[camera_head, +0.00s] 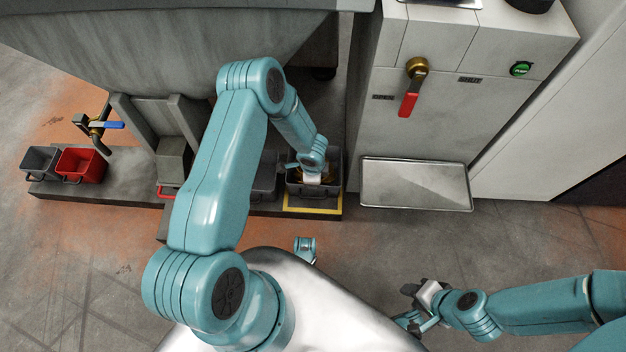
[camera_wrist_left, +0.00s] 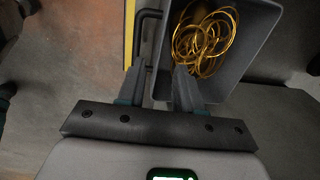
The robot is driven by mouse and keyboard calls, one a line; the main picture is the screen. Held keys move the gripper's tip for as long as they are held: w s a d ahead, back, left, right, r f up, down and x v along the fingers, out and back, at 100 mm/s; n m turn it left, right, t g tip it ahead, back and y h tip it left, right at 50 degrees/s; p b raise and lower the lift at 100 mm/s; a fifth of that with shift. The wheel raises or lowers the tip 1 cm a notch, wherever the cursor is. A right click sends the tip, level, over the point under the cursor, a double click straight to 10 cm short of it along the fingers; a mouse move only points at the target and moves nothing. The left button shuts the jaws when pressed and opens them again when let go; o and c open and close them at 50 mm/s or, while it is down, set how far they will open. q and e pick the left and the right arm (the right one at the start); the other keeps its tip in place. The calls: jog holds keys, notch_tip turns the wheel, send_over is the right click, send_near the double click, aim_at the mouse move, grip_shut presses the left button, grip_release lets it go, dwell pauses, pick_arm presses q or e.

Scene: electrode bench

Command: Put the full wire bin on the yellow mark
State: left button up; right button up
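The grey wire bin (camera_head: 301,190) stands inside the yellow outlined mark (camera_head: 318,210) on the low ledge, partly hidden by my left gripper. In the left wrist view the bin (camera_wrist_left: 245,60) is upright and holds coils of golden wire (camera_wrist_left: 205,42). Its dark bar handle (camera_wrist_left: 150,13) faces left, with a yellow strip of the mark (camera_wrist_left: 129,35) beyond it. My left gripper (camera_wrist_left: 160,78) has its fingers apart, one over the bin's near edge and one by the handle; contact is unclear. My right gripper (camera_head: 405,306) is open and empty, at the lower right.
Another grey bin (camera_head: 265,178) stands just left of the mark. A red bin (camera_head: 82,165) and a grey bin (camera_head: 40,160) stand at the ledge's far left, near a blue-handled valve (camera_head: 107,125). A metal tray (camera_head: 415,184) lies right of the mark, below a red-handled valve (camera_head: 409,104).

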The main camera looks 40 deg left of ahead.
pick_arm(q)
jog(key=s+d+r+n+h, duration=0.2)
jog(key=s+d+r+n, duration=0.4)
jog(key=s+d+n, duration=0.1)
jog(key=s+d+r+n+h+p, duration=0.1)
jog(key=s+d+r+n+h, duration=0.1)
jog(key=s+d+r+n, duration=0.4)
jog(key=s+d+n, duration=0.1)
jog(key=s+d, duration=0.1)
jog(key=s, duration=0.1)
jog(key=shift+d+g+h, duration=0.3)
jog(key=shift+h, duration=0.1)
jog(key=shift+s, duration=0.1)
